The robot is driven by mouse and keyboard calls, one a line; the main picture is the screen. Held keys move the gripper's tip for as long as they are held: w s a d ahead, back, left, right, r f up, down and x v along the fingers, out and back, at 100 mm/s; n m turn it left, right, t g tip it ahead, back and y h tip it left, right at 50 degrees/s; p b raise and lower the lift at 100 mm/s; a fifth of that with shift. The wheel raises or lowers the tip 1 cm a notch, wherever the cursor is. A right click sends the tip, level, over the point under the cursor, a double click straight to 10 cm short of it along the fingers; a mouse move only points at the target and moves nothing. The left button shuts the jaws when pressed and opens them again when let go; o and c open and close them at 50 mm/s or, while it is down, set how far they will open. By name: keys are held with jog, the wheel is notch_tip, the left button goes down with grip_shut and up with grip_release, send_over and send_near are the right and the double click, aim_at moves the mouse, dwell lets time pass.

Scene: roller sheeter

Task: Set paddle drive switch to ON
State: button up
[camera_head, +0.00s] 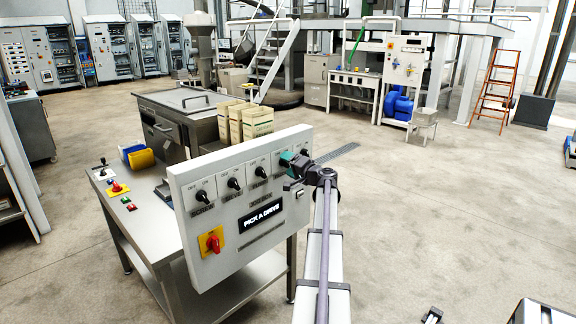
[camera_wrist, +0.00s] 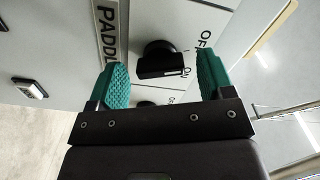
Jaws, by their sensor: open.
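The paddle drive switch (camera_wrist: 160,58) is a black rotary knob on a light grey panel (camera_head: 186,262). In the wrist view the PADDLE label (camera_wrist: 107,28) is to its left and OFF and ON markings are to its right. I cannot tell clearly which marking the knob points to. My gripper (camera_wrist: 163,85) is open, with one teal finger on each side of the knob and visible gaps. In the head view my gripper (camera_head: 294,162) is at the panel's upper right and hides the knob there.
Several similar black knobs, such as the one labelled SCREW (camera_head: 202,197), line the panel to the left. Below are a PICK A DRIVE sign (camera_head: 261,216) and a red rotary switch on yellow (camera_head: 212,241). Cartons (camera_head: 257,120) stand behind the panel.

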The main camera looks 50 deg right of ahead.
jog(key=shift+w, duration=0.4)
jog(key=shift+c, duration=0.2)
jog(key=c, duration=0.9)
